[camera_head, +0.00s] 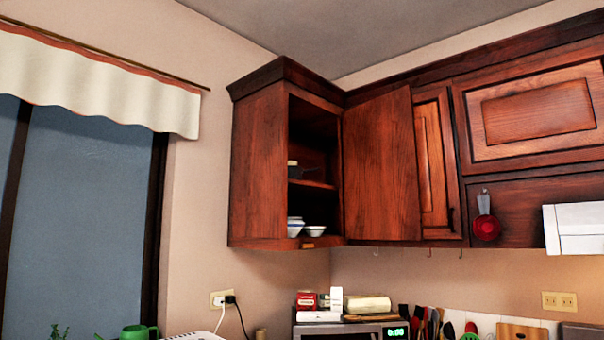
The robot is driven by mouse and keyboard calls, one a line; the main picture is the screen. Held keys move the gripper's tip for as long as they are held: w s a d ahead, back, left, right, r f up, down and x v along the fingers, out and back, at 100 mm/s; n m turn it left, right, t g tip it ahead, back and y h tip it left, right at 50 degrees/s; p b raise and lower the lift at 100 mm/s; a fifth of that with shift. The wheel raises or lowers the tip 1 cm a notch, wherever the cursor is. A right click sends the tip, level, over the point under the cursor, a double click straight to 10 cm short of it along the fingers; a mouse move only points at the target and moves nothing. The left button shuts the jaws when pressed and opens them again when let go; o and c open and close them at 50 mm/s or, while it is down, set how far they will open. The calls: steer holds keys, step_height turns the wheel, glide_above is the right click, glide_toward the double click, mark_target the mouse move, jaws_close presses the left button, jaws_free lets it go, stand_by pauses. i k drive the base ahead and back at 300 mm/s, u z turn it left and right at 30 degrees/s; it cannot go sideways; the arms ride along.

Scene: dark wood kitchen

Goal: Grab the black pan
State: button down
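A dark, low object (301,173) sits on the middle shelf of the open corner cabinet (262,165). It is small and in shadow, and I cannot tell whether it is the black pan. No other black pan is clearly visible. My gripper is not in view.
The cabinet door (381,168) stands open to the right of the opening. Bowls (295,227) are on the shelf below. A red pan-like utensil (486,228) hangs at the right. A microwave (352,331) with items on top and several utensils (430,322) stand below.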

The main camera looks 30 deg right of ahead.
mark_target(293, 172)
steer(key=z, duration=0.85)
